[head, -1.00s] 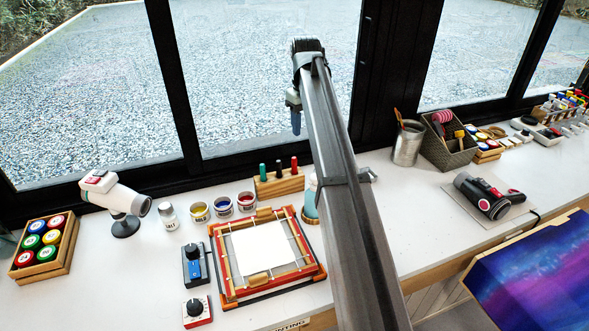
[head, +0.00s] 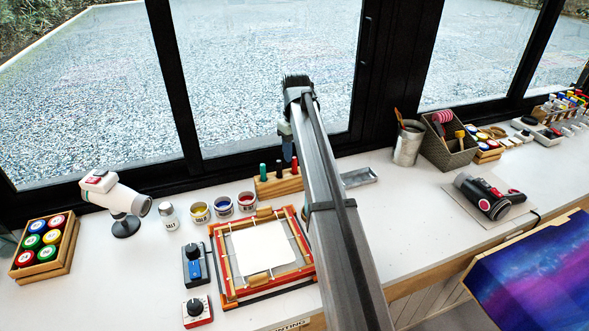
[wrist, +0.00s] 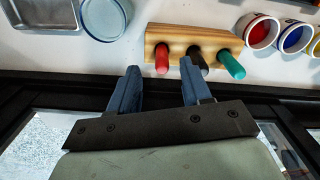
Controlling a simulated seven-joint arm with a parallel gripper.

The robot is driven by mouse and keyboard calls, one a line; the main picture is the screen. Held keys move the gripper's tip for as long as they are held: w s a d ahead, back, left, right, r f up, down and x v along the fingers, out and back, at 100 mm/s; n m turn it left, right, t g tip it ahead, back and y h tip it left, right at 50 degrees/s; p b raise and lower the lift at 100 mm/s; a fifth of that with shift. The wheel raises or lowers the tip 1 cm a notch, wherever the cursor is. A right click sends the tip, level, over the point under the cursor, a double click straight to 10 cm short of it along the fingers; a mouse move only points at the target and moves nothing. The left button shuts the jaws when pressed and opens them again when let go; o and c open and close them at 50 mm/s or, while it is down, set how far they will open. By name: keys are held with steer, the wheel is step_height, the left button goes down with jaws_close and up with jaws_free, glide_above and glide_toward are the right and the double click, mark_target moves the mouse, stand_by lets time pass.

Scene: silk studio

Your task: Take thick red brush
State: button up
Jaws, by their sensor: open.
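A wooden block (head: 278,185) holds a green-topped, a black-topped and a red-topped brush upright in a row. In the wrist view the thick red brush (wrist: 162,54) is at the left end of the block (wrist: 182,40), beside the black one (wrist: 199,58) and the green one (wrist: 231,66). My gripper (wrist: 159,78) is open and empty. The red brush top lies between its two blue fingers in the picture, a little beyond the tips. In the head view my gripper (head: 287,152) hangs above the block's right end, close to the red brush (head: 294,164).
Paint cups (head: 223,207) stand left of the block. A stretched frame (head: 228,290) lies in front. A metal tray (head: 358,177) lies right, and a round blue-lidded jar (wrist: 104,18) shows in the wrist view. The window is close behind.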

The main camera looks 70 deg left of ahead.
mark_target(294, 158)
step_height(294, 158, down, 5)
steer(key=shift+s+a+r, duration=0.1)
steer(key=shift+s, duration=0.05)
jaws_close()
stand_by(0.5)
